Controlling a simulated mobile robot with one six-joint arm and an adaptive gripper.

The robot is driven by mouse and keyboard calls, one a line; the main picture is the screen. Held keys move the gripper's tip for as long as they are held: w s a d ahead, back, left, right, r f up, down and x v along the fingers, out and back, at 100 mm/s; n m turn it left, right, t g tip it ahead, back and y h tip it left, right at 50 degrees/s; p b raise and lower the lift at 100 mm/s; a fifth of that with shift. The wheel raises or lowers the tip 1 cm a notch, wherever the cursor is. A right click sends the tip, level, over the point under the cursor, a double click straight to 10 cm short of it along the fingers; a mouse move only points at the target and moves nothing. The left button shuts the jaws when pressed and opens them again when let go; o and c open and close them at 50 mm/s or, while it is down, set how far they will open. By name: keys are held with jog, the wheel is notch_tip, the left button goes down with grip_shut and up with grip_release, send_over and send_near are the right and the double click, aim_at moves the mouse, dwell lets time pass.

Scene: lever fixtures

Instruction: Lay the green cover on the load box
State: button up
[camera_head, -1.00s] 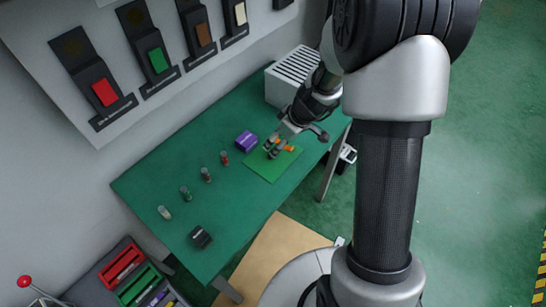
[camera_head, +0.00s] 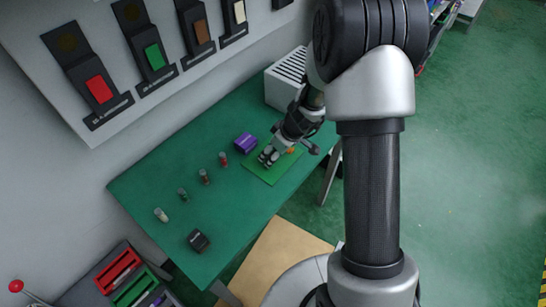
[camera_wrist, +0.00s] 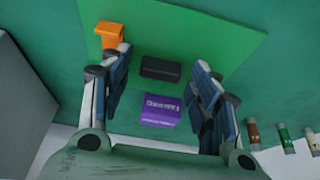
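A flat green sheet (camera_head: 255,170), likely the green cover, lies on the green table and also fills the upper part of the wrist view (camera_wrist: 215,45). My gripper (camera_head: 267,160) is low over it. In the wrist view my gripper (camera_wrist: 162,62) is open, its fingers apart on either side of a small black block (camera_wrist: 160,69). The block appears to be on the sheet; I cannot tell whether it is attached. The gripper hides it in the head view. Which object is the load box is unclear.
A purple labelled box (camera_head: 246,142) stands beside the sheet; an orange piece (camera_wrist: 110,34) is at its edge. Several small cylinders stand in a row left of the purple box. A black box (camera_head: 198,240) is near the table's front edge. A white slatted box (camera_head: 285,83) stands behind.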

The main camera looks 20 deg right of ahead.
jog(key=c, duration=1.1)
